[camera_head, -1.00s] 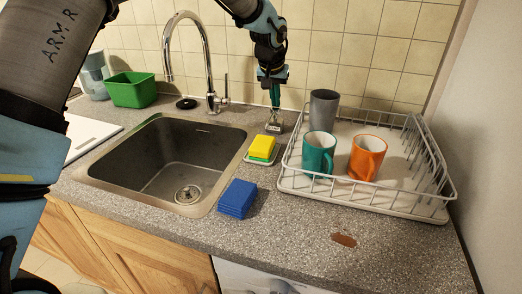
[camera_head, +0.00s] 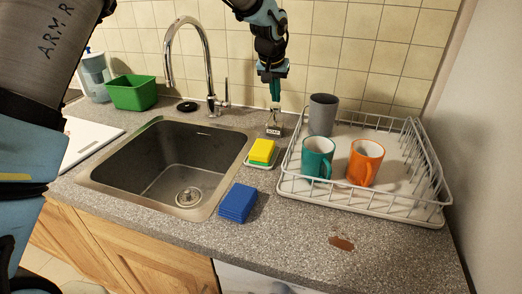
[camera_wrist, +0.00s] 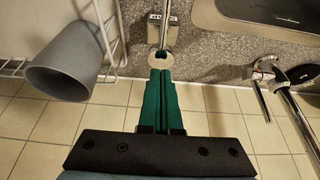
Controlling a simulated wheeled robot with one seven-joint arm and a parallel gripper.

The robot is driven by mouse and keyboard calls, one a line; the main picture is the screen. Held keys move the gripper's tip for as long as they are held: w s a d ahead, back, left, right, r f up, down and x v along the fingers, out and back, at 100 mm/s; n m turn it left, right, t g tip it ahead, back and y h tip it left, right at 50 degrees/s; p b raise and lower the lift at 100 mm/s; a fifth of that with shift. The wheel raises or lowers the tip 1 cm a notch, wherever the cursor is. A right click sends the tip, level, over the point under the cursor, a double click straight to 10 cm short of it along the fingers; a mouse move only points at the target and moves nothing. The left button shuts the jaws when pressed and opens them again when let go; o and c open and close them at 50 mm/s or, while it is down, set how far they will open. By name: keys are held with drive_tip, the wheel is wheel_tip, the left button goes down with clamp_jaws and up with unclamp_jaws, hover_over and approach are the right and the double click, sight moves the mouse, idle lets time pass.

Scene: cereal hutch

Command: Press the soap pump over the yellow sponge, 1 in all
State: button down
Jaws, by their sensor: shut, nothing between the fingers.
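The soap pump (camera_head: 274,129) is a small dispenser marked SOAP, upright on the counter behind the sponge. Its light round top (camera_wrist: 162,61) shows at my fingertips in the wrist view. The yellow sponge (camera_head: 262,150) has a green underside and lies on a small pale dish in front of the pump, right of the sink. My gripper (camera_head: 275,100) points down above the pump. Its teal fingers, also in the wrist view (camera_wrist: 161,74), are shut together and empty. I cannot tell whether they touch the pump's top.
A grey cup (camera_head: 322,115), a teal mug (camera_head: 317,160) and an orange mug (camera_head: 364,165) stand in the white dish rack (camera_head: 400,212) at right. The tap (camera_head: 209,65) and sink (camera_head: 155,165) are left.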

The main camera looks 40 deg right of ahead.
drive_tip(key=shift+r, duration=0.15)
idle(0.4)
wheel_tip(320, 180, up, 6)
drive_tip(key=p, duration=0.3)
drive_tip(key=shift+p, duration=0.35)
drive_tip(key=shift+s, duration=0.1)
idle(0.3)
